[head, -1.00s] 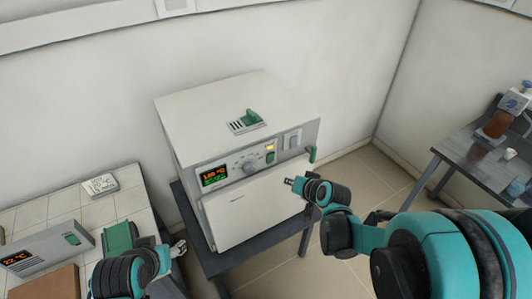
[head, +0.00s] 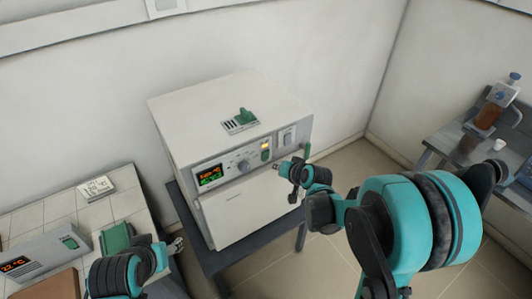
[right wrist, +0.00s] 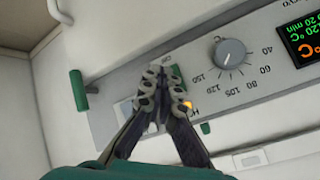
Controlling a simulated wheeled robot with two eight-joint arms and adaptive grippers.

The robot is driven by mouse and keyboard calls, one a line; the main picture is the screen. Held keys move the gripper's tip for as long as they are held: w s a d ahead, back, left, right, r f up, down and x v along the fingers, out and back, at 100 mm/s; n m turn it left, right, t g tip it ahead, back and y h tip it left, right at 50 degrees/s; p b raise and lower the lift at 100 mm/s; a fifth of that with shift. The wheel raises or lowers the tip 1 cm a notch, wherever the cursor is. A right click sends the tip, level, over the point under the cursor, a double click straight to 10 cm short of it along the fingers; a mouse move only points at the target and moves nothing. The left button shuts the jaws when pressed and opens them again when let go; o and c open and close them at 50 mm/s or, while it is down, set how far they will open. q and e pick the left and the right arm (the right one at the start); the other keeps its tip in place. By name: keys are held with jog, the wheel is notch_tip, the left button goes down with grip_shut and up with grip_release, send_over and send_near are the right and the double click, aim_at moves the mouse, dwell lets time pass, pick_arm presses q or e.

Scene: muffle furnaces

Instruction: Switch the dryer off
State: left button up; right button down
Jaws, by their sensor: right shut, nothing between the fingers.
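The dryer is a white box (head: 225,105) on a dark stand, with a grey front panel that has a lit display (head: 211,175), a grey knob (head: 243,165) and a yellow lamp (head: 265,144). A green switch (head: 266,155) sits below the lamp. In the right wrist view the panel appears upside down, and the green switch (right wrist: 177,72) is partly hidden behind my fingertips. My right gripper (head: 277,167) is shut and empty, close to the switch; I cannot tell whether it touches it. My left gripper (head: 176,245) is low at the left, its fingers partly hidden.
A green door handle (head: 307,151) stands at the panel's right end. A green vent lever (head: 244,115) is on the dryer's top. A tiled bench (head: 60,216) with a temperature device (head: 40,261) is at left. A table with a brown bottle (head: 488,115) is at right.

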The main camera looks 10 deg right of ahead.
aim_at(266, 157)
jog(key=shift+w+a+r, duration=0.1)
jog(key=shift+w+a, duration=0.25)
jog(key=shift+w, duration=0.55)
jog(key=shift+w+a+r, duration=0.1)
jog(key=shift+w+a, duration=0.2)
jog(key=shift+w, duration=0.55)
jog(key=shift+w, duration=0.1)
jog(key=shift+w+a+r, duration=0.1)
jog(key=shift+w+a, duration=0.05)
jog(key=shift+w, duration=0.15)
jog(key=shift+w+a, duration=0.1)
jog(key=shift+w, duration=0.2)
dwell(0.7)
jog(key=shift+s, duration=0.1)
jog(key=shift+s+d+b, duration=0.25)
jog(key=shift+s+b, duration=0.1)
jog(key=shift+s, duration=0.3)
jog(key=s, duration=0.1)
jog(key=s+d, duration=0.1)
jog(key=s, duration=0.2)
jog(key=shift+s+d+f+b, duration=0.35)
